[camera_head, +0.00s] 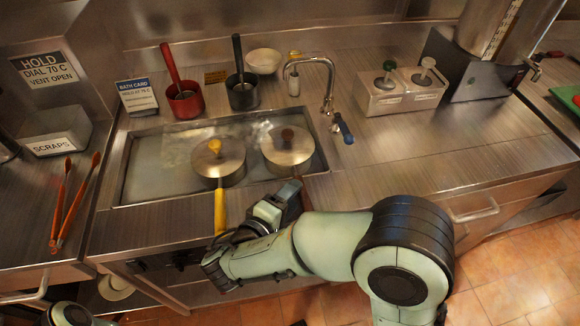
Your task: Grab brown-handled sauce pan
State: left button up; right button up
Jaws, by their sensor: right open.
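Two lidded pans sit side by side in the sunken steel basin (145,165). The right pan (287,155) has a steel lid with a brown knob; its handle is largely hidden by my right gripper. The left pan (218,168) has a yellow knob and a yellow handle pointing toward the counter's front edge. My right gripper (282,195) is open at the counter's front, just in front of the right pan. I cannot tell whether its fingers surround the hidden handle. Only a bit of my left arm shows at the bottom left; its gripper is out of view.
Behind the basin stand a red pot (186,102), a black pot (242,95) and a pale bowl (264,61). A faucet (327,92) rises at the basin's back right. Tongs (72,210) lie on the left counter. The right counter (430,150) is largely clear.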

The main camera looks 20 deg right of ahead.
aim_at(295, 177)
jog(key=x, duration=0.3)
jog(key=shift+w+d+f, duration=0.1)
jog(key=shift+d+f, duration=0.05)
jog(key=shift+c, duration=0.3)
jog(key=c, duration=1)
dwell(0.3)
jog(key=shift+w+r, duration=0.1)
jog(key=shift+r, duration=0.1)
